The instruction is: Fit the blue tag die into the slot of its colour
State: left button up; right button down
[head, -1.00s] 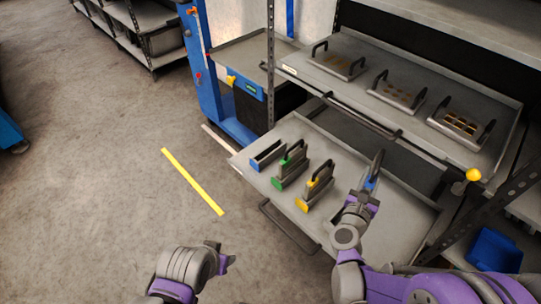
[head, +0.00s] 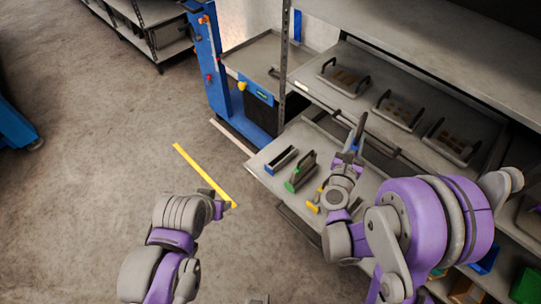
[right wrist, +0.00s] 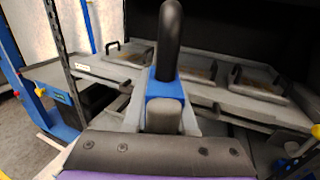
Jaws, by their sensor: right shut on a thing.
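The blue tag die shows in the head view (head: 359,128) as a dark handle over a blue tag, held up above the pull-out shelf. My right gripper (head: 347,160) is shut on it. In the right wrist view the die's blue tag (right wrist: 165,87) and black handle stand upright in front of the jaws; its lower part is hidden. The blue-ended slot (head: 281,159) is on the shelf to the left of the held die and looks empty. My left gripper (head: 218,207) hangs over the floor at the left, away from the shelf; its jaws are unclear.
A green-tagged die (head: 302,172) stands in its slot right of the blue one. The yellow slot (head: 314,205) is partly hidden by my right arm. A higher shelf with several handled plates (head: 397,111) is behind, and a metal post (head: 284,75) rises at the shelf's back.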

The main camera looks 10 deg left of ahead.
aim_at(282, 163)
jog(key=i+j+u, duration=0.15)
jog(key=j, duration=0.25)
jog(key=i+j+u, duration=0.1)
jog(key=j, duration=0.3)
jog(key=i+j+u, duration=0.15)
jog(key=i+j, duration=0.1)
jog(key=j, duration=0.1)
